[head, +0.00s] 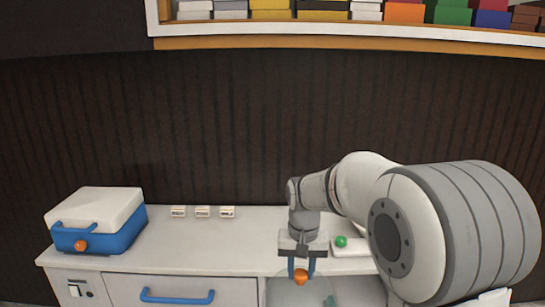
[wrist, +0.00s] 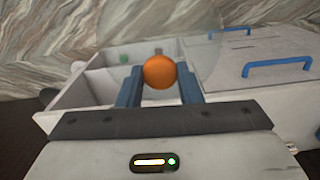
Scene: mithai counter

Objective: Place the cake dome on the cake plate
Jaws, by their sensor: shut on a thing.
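The cake dome (head: 287,294) is clear and hard to make out. Its orange knob (head: 301,276) is between the blue fingers of my gripper (head: 301,268), which is shut on it. The dome hangs below the fingers at the counter's front, partly cut off by the lower picture edge. In the wrist view the orange knob (wrist: 159,71) sits between the blue fingers (wrist: 160,85), with the dome's faint round outline (wrist: 205,45) beyond. I cannot make out the cake plate for certain in either view.
A blue box with white lid (head: 97,218) stands at the counter's left. Several small cards (head: 202,212) stand at the back. A green ball (head: 341,241) sits on a white slab beside my arm. A drawer with a blue handle (head: 177,297) is in front. The counter's left middle is clear.

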